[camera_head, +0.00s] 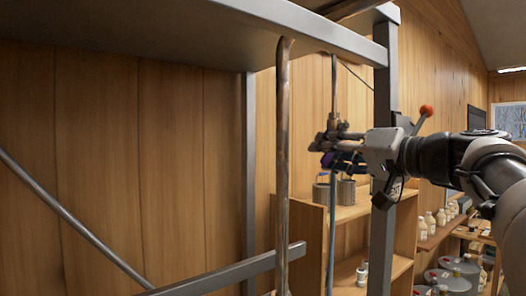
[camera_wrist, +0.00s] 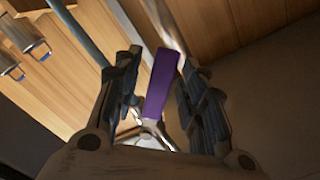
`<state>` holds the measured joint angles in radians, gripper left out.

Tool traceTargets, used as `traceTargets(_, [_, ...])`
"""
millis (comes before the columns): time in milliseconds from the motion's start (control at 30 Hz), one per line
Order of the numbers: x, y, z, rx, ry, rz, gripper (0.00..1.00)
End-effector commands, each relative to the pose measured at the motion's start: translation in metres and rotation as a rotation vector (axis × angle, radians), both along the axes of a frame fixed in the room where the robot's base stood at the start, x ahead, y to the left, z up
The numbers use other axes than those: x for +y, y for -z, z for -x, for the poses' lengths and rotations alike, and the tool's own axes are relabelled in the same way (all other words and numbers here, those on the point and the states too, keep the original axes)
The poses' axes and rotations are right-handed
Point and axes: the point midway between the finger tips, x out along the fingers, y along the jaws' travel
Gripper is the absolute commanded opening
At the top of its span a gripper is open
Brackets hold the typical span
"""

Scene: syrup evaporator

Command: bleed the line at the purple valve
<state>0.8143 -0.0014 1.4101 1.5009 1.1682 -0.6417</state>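The purple valve handle (camera_wrist: 160,85) stands between the two fingers of my gripper (camera_wrist: 160,88) in the wrist view. The fingers are spread on either side of it. A gap shows on the handle's left, and the right finger is close to it; I cannot tell whether it touches. A shiny metal fitting (camera_wrist: 150,130) shows at the handle's lower end. In the head view my gripper (camera_head: 332,144) is at the thin vertical pipe (camera_head: 334,95), and only a small bit of purple shows (camera_head: 329,160); the fingers hide the rest of the valve.
A thicker copper pipe (camera_head: 283,150) and a grey frame post (camera_head: 384,230) stand near my arm. A red-knobbed lever (camera_head: 426,110) rises beside my wrist. A wooden shelf (camera_head: 350,212) with metal cans (camera_head: 346,192) is behind. A blue hose (camera_head: 331,235) hangs below my gripper.

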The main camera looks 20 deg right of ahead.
Motion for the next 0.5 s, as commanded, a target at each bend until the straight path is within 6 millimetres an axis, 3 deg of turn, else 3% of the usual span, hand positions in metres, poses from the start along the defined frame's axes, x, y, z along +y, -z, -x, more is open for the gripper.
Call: traceTargets(500, [-0.0002,-0.0003,0.0005,0.0,0.0,0.0,0.06])
